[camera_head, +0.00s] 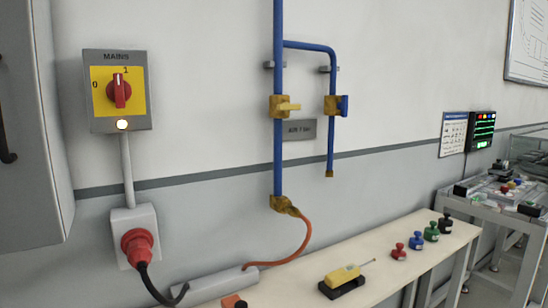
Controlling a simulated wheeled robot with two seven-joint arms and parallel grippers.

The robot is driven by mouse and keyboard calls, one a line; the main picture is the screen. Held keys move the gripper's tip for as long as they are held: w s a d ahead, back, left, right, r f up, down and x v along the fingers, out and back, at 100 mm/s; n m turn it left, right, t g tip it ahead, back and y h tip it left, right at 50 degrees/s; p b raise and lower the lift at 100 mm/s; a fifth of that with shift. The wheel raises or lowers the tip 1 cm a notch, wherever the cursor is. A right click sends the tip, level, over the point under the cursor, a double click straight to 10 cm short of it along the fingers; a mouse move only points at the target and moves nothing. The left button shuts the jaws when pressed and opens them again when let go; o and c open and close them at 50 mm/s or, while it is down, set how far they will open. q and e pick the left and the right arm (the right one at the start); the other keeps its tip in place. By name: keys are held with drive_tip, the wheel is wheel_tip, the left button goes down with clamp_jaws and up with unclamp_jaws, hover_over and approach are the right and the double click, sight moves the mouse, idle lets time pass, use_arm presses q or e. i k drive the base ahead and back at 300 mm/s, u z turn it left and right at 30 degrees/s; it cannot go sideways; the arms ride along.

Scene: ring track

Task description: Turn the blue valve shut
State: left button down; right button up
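The blue valve (344,105) is on the thin blue branch pipe on the wall, right of the picture's middle. Its brass-yellow body sits on the pipe, and its blue handle appears upright, in line with the pipe. A second valve with a yellow handle (290,106) is to its left on the main blue pipe; that handle points sideways to the right. Neither of my grippers is in view, and nothing touches the blue valve.
A grey label plate (299,130) is between the pipes. A mains switch box (117,90) and a red plug (137,247) are at left. A bench (425,246) below holds a yellow tool (342,277) and several coloured knobbed pieces. An orange hose (294,252) hangs from the main pipe.

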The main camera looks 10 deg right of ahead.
sight(344, 106)
drive_tip(key=k, duration=1.25)
drive_tip(key=z, duration=0.75)
drive_tip(key=i, duration=1.4)
drive_tip(key=u, duration=0.4)
